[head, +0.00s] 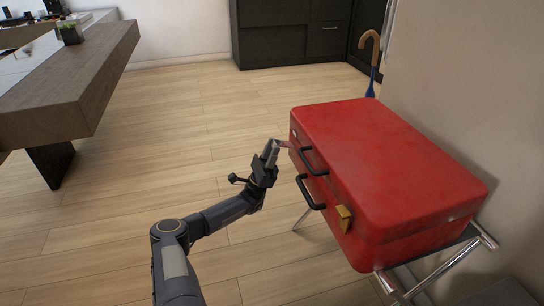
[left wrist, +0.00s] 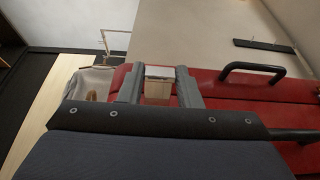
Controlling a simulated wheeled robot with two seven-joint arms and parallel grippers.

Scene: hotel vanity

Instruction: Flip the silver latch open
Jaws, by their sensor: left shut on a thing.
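A red suitcase (head: 390,160) lies closed on a metal stand, its front facing left in the head view. My left gripper (head: 274,148) is at the far end of that front. In the left wrist view, the silver latch (left wrist: 159,72) sits between the two grey fingers of my left gripper (left wrist: 158,88), which are shut on it. In the head view the gripper hides most of this latch. A gold latch (head: 344,217) shows at the near end of the front. My right gripper is not in view.
Two black handles (head: 311,192) stick out from the suitcase front between the latches. The metal stand (head: 450,266) has legs reaching out below. A wooden counter (head: 75,85) is at left, with open floor between.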

